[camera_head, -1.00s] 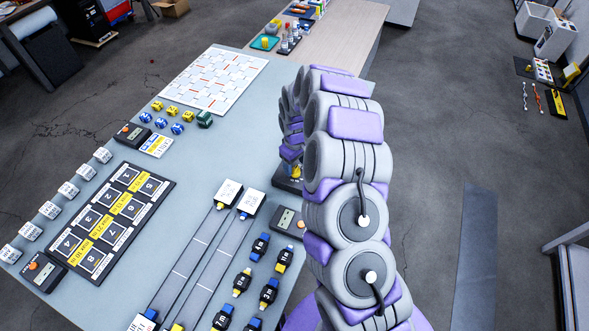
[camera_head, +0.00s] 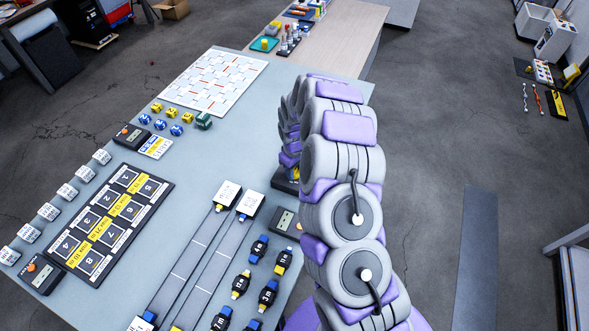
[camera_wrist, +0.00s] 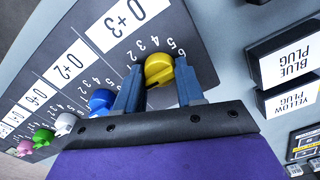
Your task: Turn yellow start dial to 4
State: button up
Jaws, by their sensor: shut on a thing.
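In the wrist view the yellow start dial (camera_wrist: 160,68) sits on a dark panel (camera_wrist: 200,58), beside the printed numbers 2 to 6 and near a "0+3" label. My gripper (camera_wrist: 158,76) has its two blue-grey fingers on either side of the dial and is shut on it. The fingers and gripper body cover the lower part of the dial and some of its scale. I cannot tell which number the dial points to.
Blue (camera_wrist: 101,101), white (camera_wrist: 65,123), green (camera_wrist: 43,138) and pink (camera_wrist: 25,147) dials line the panel to the left.

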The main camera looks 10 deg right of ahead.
jog(key=shift+c, duration=1.4)
jog(key=shift+r+m+p, duration=0.1)
jog(key=shift+m+p, duration=0.2)
jog(key=shift+m, duration=0.1)
jog(key=m+p, duration=0.2)
jog(key=m, duration=0.1)
jog(key=shift+s+p, duration=0.1)
jog(key=shift+p, duration=0.25)
jog(key=m+p, duration=0.2)
jog(key=m, duration=0.3)
jog(key=shift+p, duration=0.35)
jog(key=m+p, duration=0.1)
jog(key=m, duration=0.2)
jog(key=shift+m, duration=0.3)
jog(key=m+p, duration=0.1)
jog(key=m, duration=0.4)
jog(key=m+b, duration=0.1)
jog(key=m, duration=0.5)
jog(key=shift+b, duration=0.3)
jog(key=shift+m, duration=0.4)
